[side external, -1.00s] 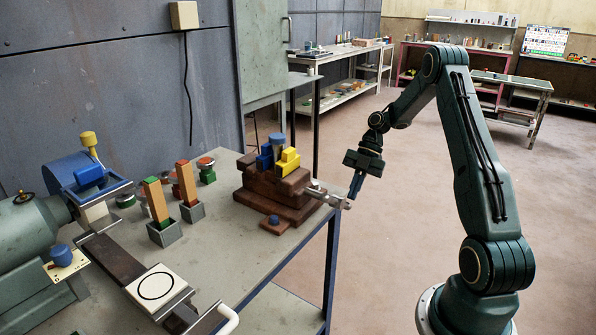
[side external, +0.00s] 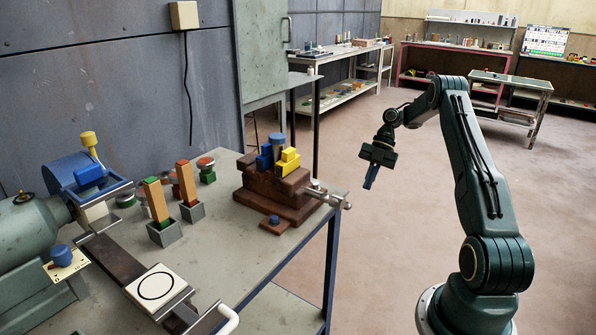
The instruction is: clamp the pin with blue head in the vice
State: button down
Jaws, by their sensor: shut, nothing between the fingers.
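The vice (side external: 270,196) is a stepped brown block on the bench, with a blue jaw (side external: 264,159) and a stepped yellow jaw (side external: 289,162). The pin with blue head (side external: 277,139) stands upright between the jaws, its lower part hidden. Whether both jaws touch it I cannot tell. A grey metal screw and handle (side external: 330,197) stick out from the vice's right side, over the bench edge. My gripper (side external: 369,184) is shut and empty, pointing down in free air right of the handle and apart from it.
On the bench, orange-and-green (side external: 156,201) and orange-and-red (side external: 187,183) blocks stand in grey holders. A white plate with a black ring (side external: 157,287) lies in front. A green machine (side external: 30,240) stands at left. The floor right of the bench is clear.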

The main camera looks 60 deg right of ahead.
jog(key=shift+s+d+f, duration=0.1)
jog(key=shift+d+f, duration=0.15)
jog(key=shift+d, duration=0.2)
jog(key=shift+d+f, duration=0.2)
jog(key=shift+d, duration=0.25)
dwell(0.6)
jog(key=c, duration=1.5)
grip_release()
jog(key=shift+a+r, duration=0.1)
jog(key=o, duration=0.4)
jog(key=shift+w+a+r, duration=0.2)
jog(key=shift+w+r, duration=0.05)
jog(key=shift+w, duration=0.15)
jog(key=w+a+r+h, duration=0.1)
jog(key=w+a+r, duration=0.4)
jog(key=a, duration=0.1)
jog(key=s+a+r+h, duration=0.1)
jog(key=a+r+h, duration=0.1)
jog(key=a+r, duration=0.1)
jog(key=s+a+r+m+h, duration=0.1)
jog(key=a+r+h, duration=0.1)
jog(key=a, duration=0.3)
jog(key=s+a+r+m+h, duration=0.1)
jog(key=s+a+r, duration=0.1)
jog(key=a+r, duration=0.3)
jog(key=shift+g+h, duration=0.3)
jog(key=shift+h, duration=0.1)
